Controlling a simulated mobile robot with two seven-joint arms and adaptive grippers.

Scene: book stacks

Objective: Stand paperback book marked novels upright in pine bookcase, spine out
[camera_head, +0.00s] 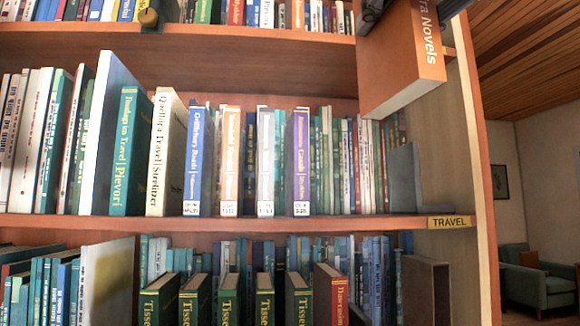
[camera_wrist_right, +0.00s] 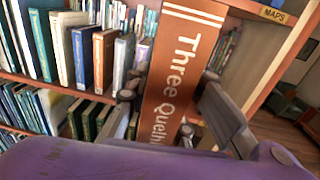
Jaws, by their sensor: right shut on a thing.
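The orange paperback (camera_head: 405,60) is at the upper right of the head view, in front of the bookcase (camera_head: 250,222). Its spine faces me and shows "Novels"; in the right wrist view the orange spine (camera_wrist_right: 180,70) shows "Three Quelh", the rest hidden. My right gripper (camera_head: 408,12) is partly cut off by the top edge of the head view. In the wrist view its fingers (camera_wrist_right: 170,105) are on both sides of the book and shut on it. The book is tilted in the head view. My left gripper cannot be made out.
The middle shelf holds a row of books (camera_head: 195,160), a grey bookend (camera_head: 404,178) at its right end and a TRAVEL label (camera_head: 450,222). A MAPS label (camera_wrist_right: 274,14) shows in the wrist view. The right side panel (camera_head: 480,200) borders a room with a green armchair (camera_head: 538,280).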

